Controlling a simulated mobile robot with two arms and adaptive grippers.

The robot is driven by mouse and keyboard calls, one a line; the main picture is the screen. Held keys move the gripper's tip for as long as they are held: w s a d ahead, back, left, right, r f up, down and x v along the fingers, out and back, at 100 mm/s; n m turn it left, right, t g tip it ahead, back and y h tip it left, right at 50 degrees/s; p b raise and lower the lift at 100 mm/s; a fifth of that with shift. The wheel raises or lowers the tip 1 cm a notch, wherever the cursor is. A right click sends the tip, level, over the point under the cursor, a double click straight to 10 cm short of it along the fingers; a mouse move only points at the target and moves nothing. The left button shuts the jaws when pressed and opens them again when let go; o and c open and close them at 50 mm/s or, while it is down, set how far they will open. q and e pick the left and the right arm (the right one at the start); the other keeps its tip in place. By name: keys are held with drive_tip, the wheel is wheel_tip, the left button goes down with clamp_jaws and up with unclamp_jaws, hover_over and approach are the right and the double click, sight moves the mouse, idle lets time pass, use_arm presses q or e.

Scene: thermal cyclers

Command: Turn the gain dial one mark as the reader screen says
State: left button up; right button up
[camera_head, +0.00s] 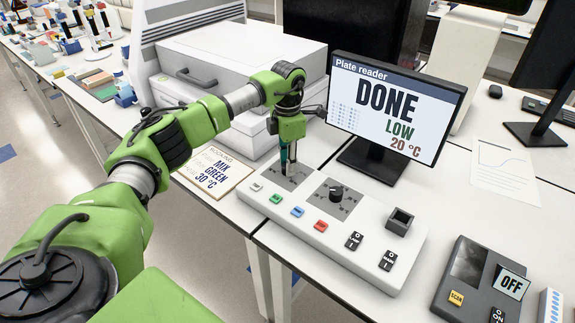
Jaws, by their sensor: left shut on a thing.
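The reader screen (395,105) shows "Plate reader", "DONE", "LOW" and "20 °C". The white control panel (262,183) in front of it has two dial plates. A black dial (336,192) stands uncovered on the right plate. My left gripper (288,168) points down over the left dial plate (297,182), shut on the dial there, which the fingers mostly hide. The dial labels are too small to read, so I cannot tell from print which is the gain dial. My right gripper is out of view.
The panel also carries coloured buttons (297,211), black rocker switches (354,241) and a small dark square holder (399,221). A "MIX GREEN 30 °C" card (214,171) lies left. A grey device (470,264) with an "OFF" sign stands right. White instruments are behind my arm.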

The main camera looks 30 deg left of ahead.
use_arm(q)
drive_tip(key=shift+w+r+m, duration=0.1)
drive_tip(key=shift+r+m, duration=0.05)
drive_tip(key=shift+m, duration=0.25)
drive_tip(key=o, duration=1.1)
wheel_tip(320, 180, up, 12)
idle(0.6)
